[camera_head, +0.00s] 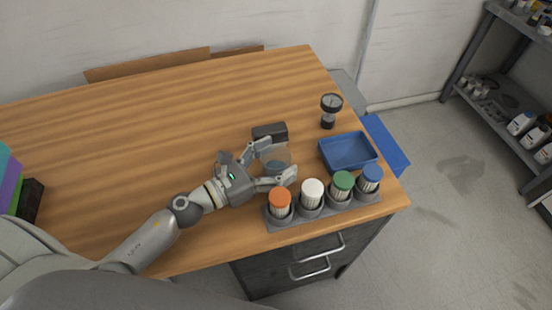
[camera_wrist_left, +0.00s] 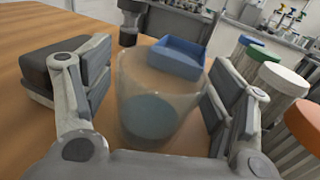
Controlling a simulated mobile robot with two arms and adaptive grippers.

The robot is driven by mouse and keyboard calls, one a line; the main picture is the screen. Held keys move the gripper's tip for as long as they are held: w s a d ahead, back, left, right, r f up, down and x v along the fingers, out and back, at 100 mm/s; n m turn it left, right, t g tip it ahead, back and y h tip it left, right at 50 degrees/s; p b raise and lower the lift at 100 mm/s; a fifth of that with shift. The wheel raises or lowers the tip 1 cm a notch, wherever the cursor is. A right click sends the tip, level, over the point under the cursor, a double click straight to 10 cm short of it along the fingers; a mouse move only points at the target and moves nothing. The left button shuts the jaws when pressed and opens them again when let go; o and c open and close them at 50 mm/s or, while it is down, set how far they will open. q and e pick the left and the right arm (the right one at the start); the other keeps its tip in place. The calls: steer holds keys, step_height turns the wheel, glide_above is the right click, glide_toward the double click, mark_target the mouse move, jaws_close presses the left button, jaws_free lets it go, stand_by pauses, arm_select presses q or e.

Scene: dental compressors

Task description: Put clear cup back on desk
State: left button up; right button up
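The clear cup (camera_head: 274,154) is see-through with a blue-grey round patch low in it. It is over the desk (camera_head: 150,120), near the right end. My left gripper (camera_head: 278,158) has one finger on each side of the cup. In the left wrist view the cup (camera_wrist_left: 158,90) fills most of the space between the spread fingers, with a narrow gap showing at the left pad. I cannot tell whether the cup's base touches the desk. My right gripper is not in view.
A rack (camera_head: 296,216) of several jars with orange, white, green and blue lids stands close to the gripper's near side. A dark block (camera_head: 270,132) is just behind it. A blue tray (camera_head: 347,152) and a dark timer-like object (camera_head: 330,108) are to the right. The desk's left half is mostly clear.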

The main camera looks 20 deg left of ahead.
arm_select(q)
steer(key=shift+r, duration=0.15)
steer(key=b+v, duration=0.4)
steer(key=v, duration=0.7)
steer(key=shift+s+a+b, duration=0.3)
steer(key=shift+s+a, duration=0.05)
steer(key=shift+s, duration=0.05)
stand_by(0.3)
